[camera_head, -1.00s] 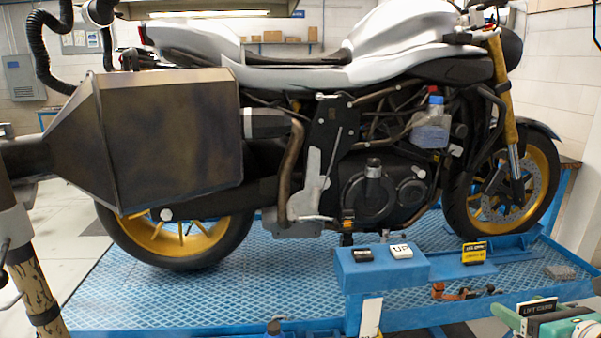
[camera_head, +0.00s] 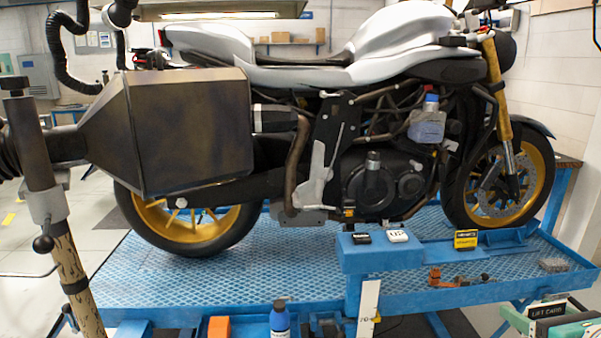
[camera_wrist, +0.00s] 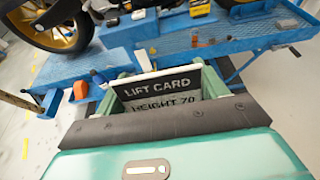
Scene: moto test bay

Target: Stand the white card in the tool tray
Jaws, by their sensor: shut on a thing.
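My gripper (camera_wrist: 165,88) is shut on a card (camera_wrist: 162,104). The card has a black band reading "LIFT CARD" and a paler part reading "HEIGHT 70". In the head view the card (camera_head: 546,309) shows at the bottom right corner between my green fingers, its lower part hidden. A blue tray (camera_head: 480,297) along the lift's front edge has small orange and dark items in it; I cannot tell for sure that it is the tool tray. The card is in front of this tray and apart from it. The tray also shows beyond the card in the wrist view (camera_wrist: 228,45).
A motorcycle (camera_head: 375,185) stands on the blue lift deck (camera_head: 110,285). A blue bottle (camera_head: 280,320) and an orange item (camera_head: 219,328) are at the bottom edge.

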